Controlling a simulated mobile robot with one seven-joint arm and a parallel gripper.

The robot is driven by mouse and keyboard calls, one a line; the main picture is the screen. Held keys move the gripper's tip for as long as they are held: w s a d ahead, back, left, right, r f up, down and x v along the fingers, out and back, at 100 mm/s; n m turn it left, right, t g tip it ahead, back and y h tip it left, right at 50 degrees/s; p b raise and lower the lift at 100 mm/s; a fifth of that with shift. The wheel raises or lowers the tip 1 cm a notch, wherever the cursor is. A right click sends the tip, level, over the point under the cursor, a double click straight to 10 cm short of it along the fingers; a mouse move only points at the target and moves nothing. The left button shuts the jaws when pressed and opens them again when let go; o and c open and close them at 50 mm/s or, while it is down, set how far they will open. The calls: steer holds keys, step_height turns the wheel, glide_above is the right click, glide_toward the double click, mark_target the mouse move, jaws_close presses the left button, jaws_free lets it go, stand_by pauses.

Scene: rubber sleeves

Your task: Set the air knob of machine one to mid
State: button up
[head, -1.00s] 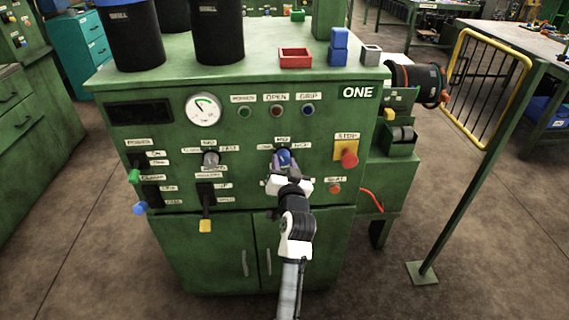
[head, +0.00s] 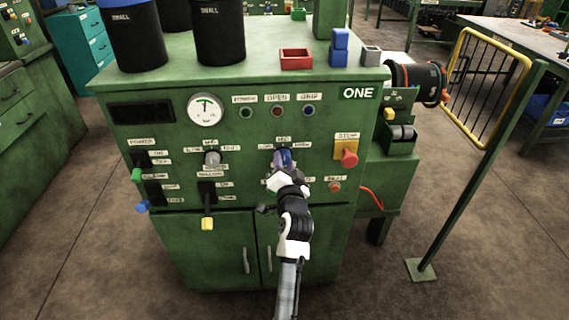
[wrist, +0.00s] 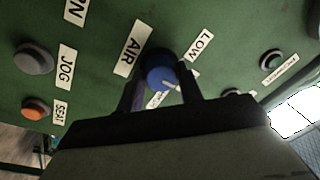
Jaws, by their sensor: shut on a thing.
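Machine one (head: 250,150) is a green cabinet with a labelled front panel. Its blue air knob (head: 281,157) sits right of the panel's centre, partly hidden by my gripper (head: 286,166). My gripper (wrist: 160,85) is shut on the knob, one dark finger on each side. The gauge (head: 206,109) has its needle near the top.
A red stop button (head: 349,159) on a yellow plate and an orange seat button (head: 335,187) are to the right. A grey knob (head: 212,158) and a yellow-tipped lever (head: 207,222) are to the left. Bins and small boxes stand on top.

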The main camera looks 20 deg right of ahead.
steer(key=o, duration=1)
steer(key=shift+s, duration=0.1)
steer(key=shift+s+a+f, duration=0.1)
steer(key=shift+s+f, duration=0.05)
steer(key=shift+s, duration=0.15)
steer(key=r+b+v, duration=0.1)
steer(key=b+v, duration=0.2)
steer(key=v, duration=1)
steer(key=shift+f+b, duration=0.3)
steer(key=shift+b, duration=0.1)
